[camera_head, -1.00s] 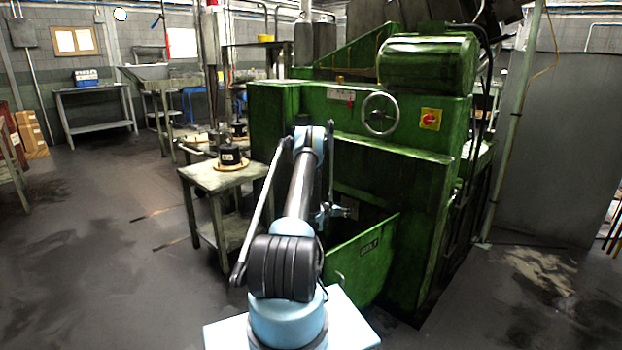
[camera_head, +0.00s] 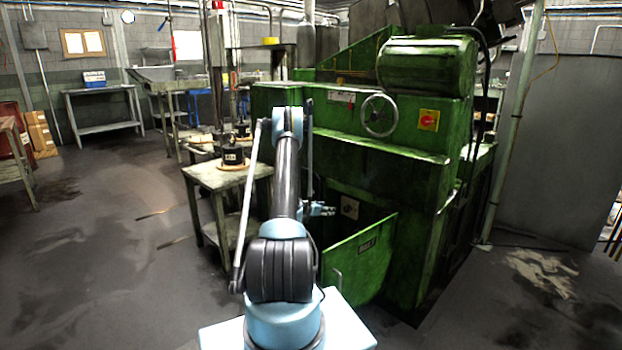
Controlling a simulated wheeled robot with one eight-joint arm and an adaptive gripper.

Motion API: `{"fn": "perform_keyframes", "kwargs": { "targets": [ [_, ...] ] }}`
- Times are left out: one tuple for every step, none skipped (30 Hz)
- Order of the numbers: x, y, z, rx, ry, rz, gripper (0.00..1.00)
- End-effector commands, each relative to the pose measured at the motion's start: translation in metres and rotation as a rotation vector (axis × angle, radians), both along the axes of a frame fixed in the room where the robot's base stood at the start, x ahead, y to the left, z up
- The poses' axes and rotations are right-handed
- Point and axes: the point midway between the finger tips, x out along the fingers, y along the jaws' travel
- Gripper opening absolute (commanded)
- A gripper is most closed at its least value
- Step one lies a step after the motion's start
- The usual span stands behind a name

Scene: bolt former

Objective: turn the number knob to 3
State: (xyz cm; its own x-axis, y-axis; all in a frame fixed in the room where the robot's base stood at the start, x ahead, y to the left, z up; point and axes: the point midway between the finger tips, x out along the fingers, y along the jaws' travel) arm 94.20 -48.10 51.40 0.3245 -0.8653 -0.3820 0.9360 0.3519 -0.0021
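The green machine (camera_head: 400,180) stands in the middle of the camera_head view. A small pale plate with a dark, knob-like centre (camera_head: 350,207) sits in its shadowed lower opening. No numbers can be read on it, so I cannot tell its setting. My gripper (camera_head: 328,210) is just left of this plate, pointing right towards it, with a small gap showing between them in the picture. Its fingers are too small to tell open from shut. A red knob on a yellow plate (camera_head: 428,120) is higher up on the machine's front, away from my gripper.
A green panel (camera_head: 362,255) stands out at an angle below the opening, close to my arm. A handwheel (camera_head: 379,115) is on the machine's upper front. A small table (camera_head: 215,178) with a black object (camera_head: 233,156) stands left of my arm.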

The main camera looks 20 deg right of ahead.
Motion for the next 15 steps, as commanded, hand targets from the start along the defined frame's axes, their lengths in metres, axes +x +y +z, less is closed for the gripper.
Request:
{"fn": "perform_keyframes", "kwargs": {
  "targets": [
    [0.004,0.0,0.008,-0.014,0.004,0.015,0.57],
    [0.005,0.0,0.013,-0.023,0.008,0.023,0.57],
    [0.006,-0.001,0.019,-0.034,0.011,0.032,0.57],
    [0.007,-0.001,0.023,-0.041,0.014,0.038,0.57],
    [0.009,-0.001,0.028,-0.049,0.016,0.046,0.57],
    [0.011,-0.001,0.034,-0.061,0.019,0.056,0.57],
    [0.012,-0.001,0.038,-0.069,0.022,0.063,0.57],
    [0.014,-0.001,0.043,-0.077,0.026,0.071,0.57],
    [0.015,0.0,0.048,-0.088,0.03,0.081,0.57],
    [0.017,0.001,0.053,-0.095,0.032,0.089,0.57],
    [0.018,0.001,0.057,-0.104,0.036,0.097,0.57],
    [0.02,0.002,0.063,-0.115,0.04,0.108,0.57],
    [0.021,0.003,0.068,-0.124,0.042,0.116,0.57],
    [0.023,0.004,0.072,-0.131,0.045,0.123,0.57],
    [0.025,0.006,0.078,-0.143,0.049,0.135,0.57]
  ]
}}
